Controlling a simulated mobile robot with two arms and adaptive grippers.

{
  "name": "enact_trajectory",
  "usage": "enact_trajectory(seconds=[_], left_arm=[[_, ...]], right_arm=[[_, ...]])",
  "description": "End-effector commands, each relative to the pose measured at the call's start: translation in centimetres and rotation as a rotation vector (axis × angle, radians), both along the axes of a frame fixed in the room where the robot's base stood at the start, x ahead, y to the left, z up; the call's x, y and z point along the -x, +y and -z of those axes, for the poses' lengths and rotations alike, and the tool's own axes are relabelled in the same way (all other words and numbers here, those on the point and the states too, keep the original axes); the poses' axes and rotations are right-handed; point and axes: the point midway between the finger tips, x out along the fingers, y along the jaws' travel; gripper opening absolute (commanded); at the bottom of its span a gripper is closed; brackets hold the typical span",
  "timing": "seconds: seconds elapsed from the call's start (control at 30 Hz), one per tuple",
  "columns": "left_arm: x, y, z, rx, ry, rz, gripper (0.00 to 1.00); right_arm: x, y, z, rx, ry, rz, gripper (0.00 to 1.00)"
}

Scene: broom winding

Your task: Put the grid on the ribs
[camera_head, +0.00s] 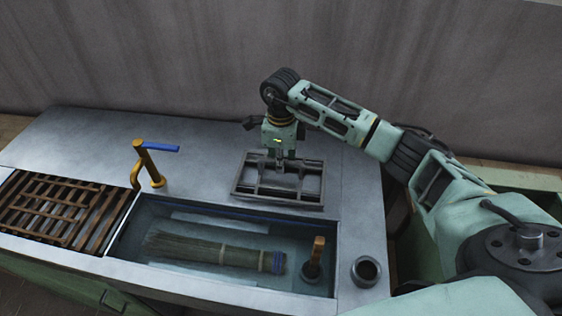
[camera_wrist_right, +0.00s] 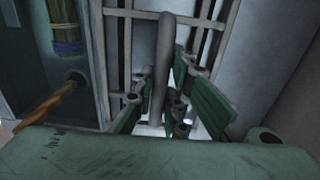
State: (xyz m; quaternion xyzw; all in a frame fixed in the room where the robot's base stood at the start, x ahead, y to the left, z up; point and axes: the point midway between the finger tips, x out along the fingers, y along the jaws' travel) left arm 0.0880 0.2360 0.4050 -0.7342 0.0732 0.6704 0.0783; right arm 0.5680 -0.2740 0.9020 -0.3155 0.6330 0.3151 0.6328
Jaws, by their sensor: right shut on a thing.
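A grey metal grid (camera_head: 310,187) with a rectangular frame and bars is at the counter's back right, behind the basin. In the wrist view its upright bar handle (camera_wrist_right: 163,60) stands between the fingers. My right gripper (camera_head: 279,160) is above the grid and shut on this handle; its fingers also show in the wrist view (camera_wrist_right: 165,105). I cannot tell if the grid touches the counter. Brown crossed slats (camera_head: 62,207) lie over an opening at the far left; I cannot tell which parts are the ribs. My left gripper is out of view.
A water-filled basin (camera_head: 180,275) holds a broom head (camera_head: 205,249) with a blue band. A yellow tap (camera_head: 150,165) with a blue lever stands between basin and slats. An orange-brown handle (camera_head: 317,252) rises at the basin's right end. A grey cup (camera_head: 366,271) stands right of it.

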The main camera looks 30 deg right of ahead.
Motion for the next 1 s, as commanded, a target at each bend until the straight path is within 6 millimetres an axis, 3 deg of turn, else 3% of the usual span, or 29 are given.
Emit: enact_trajectory(seconds=[0.1,0.13,0.37,0.73,0.87,1.0], left_arm=[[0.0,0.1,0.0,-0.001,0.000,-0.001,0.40],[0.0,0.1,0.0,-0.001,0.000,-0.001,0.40],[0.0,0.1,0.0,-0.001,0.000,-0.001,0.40],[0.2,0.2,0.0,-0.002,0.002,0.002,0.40],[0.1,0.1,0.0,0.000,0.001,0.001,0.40],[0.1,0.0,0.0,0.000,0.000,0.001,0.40]], right_arm=[[-0.1,0.0,-0.2,-0.001,-0.003,0.000,0.00],[-0.1,0.0,-0.2,-0.001,-0.003,0.000,0.14],[0.0,0.0,-0.1,-0.001,-0.002,0.000,0.35],[0.0,0.0,-0.3,0.000,0.000,0.000,0.35],[-0.1,-0.1,-2.2,0.001,-0.003,-0.001,0.35],[-0.1,0.0,-5.2,0.000,-0.005,-0.001,0.35]])
